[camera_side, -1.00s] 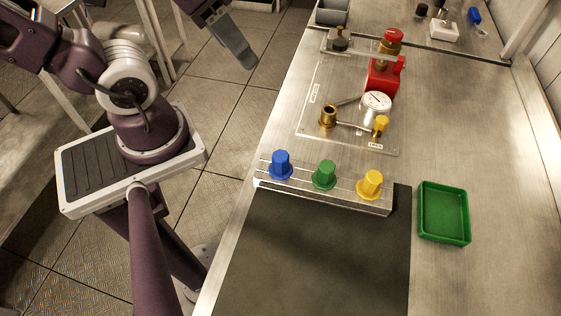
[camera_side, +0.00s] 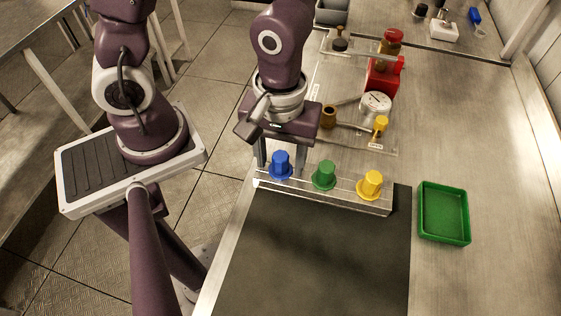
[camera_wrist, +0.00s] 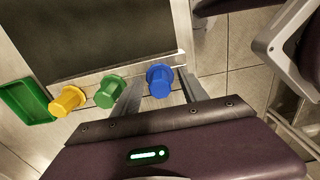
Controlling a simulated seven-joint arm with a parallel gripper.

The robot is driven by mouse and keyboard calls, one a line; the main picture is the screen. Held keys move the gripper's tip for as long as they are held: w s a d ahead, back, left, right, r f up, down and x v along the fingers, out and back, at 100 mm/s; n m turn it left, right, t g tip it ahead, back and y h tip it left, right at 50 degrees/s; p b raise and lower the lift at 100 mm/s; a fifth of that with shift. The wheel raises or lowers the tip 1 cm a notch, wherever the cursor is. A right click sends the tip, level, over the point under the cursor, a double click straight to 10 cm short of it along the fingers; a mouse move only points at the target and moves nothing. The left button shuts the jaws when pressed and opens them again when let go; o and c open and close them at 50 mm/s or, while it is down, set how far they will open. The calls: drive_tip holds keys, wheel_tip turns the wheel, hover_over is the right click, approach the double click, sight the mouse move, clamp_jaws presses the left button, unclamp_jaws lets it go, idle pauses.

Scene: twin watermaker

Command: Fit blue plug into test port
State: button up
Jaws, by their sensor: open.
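The blue plug (camera_side: 280,164) stands upright at the left end of a clear rack (camera_side: 330,196); it also shows in the wrist view (camera_wrist: 160,80). My gripper (camera_side: 279,158) is open, pointing down over the blue plug. Its two fingers stand on either side of the plug, and in the wrist view the plug lies between the fingers (camera_wrist: 161,92). Contact cannot be told. An open brass fitting (camera_side: 328,117), which looks like the test port, stands on the clear panel behind the rack, partly beside my gripper.
A green plug (camera_side: 324,175) and a yellow plug (camera_side: 370,185) stand in the same rack, to the right. A gauge (camera_side: 376,103), a yellow knob (camera_side: 381,126) and a red valve (camera_side: 383,75) are on the panel. A green tray (camera_side: 421,215) and a dark mat (camera_side: 320,250) lie nearby.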

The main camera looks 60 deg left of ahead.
sight(280, 155)
clamp_jaws()
wheel_tip(280, 155, up, 10)
drive_tip(key=shift+r, duration=0.1)
drive_tip(key=c, duration=0.6)
unclamp_jaws()
clamp_jaws()
drive_tip(key=w+a+f, duration=0.1)
drive_tip(key=w+a, duration=0.2)
drive_tip(key=w, duration=0.5)
drive_tip(key=w+a+f, duration=0.1)
drive_tip(key=w+a, duration=0.3)
drive_tip(key=w, duration=0.4)
drive_tip(key=shift+a, duration=0.25)
